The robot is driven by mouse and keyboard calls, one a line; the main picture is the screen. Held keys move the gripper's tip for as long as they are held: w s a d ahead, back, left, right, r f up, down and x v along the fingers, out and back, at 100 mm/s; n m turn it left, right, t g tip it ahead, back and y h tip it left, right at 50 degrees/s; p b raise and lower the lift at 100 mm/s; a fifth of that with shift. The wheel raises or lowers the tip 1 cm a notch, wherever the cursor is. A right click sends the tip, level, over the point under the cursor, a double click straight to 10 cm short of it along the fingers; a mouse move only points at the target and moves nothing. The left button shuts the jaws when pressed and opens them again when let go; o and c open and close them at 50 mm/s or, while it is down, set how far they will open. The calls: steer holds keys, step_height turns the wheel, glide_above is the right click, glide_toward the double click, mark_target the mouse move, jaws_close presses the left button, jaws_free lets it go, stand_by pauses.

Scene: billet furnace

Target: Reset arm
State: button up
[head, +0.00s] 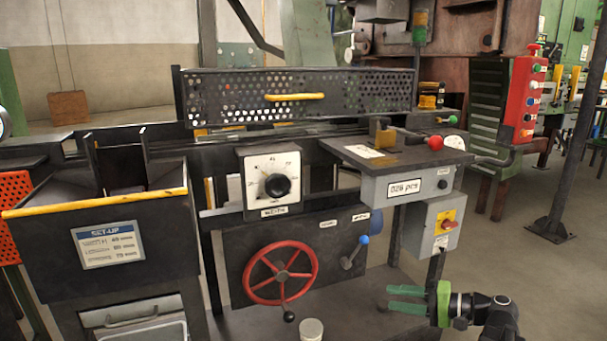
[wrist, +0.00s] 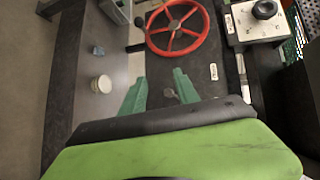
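My gripper (head: 390,298) is at the lower right of the head view, in front of the machine. Its two green fingers point left and stand apart with nothing between them. In the wrist view the fingers (wrist: 160,90) also show a gap, with dark panel behind it. My gripper appears apart from the red handwheel (head: 281,273), which is on the machine's lower panel to its left. The handwheel also shows at the top of the wrist view (wrist: 174,43).
A blue-knobbed lever (head: 354,254) and a grey switch box (head: 432,228) are close to my gripper. A pale cup (head: 311,329) stands below the handwheel. A dial box (head: 272,184) and a set-up bin (head: 108,246) are further left. Open floor lies at right.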

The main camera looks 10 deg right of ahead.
steer(key=a+f+n+g+h, duration=0.1)
steer(key=a+f+n+g, duration=0.2)
steer(key=a, duration=0.7)
steer(key=a+f+n+g+h, duration=0.1)
steer(key=a+f+g, duration=0.35)
steer(key=a, duration=0.45)
steer(key=s+a+f+n+g+h, duration=0.2)
steer(key=s+a+f+n+h, duration=0.1)
steer(key=a+f+h, duration=0.4)
steer(key=d+f+h, duration=0.3)
steer(key=d+h, duration=0.1)
steer(key=d, duration=0.6)
step_height(320, 180, up, 38)
steer(key=p, duration=3.8)
steer(key=shift+p, duration=0.4)
steer(key=shift+a, duration=0.15)
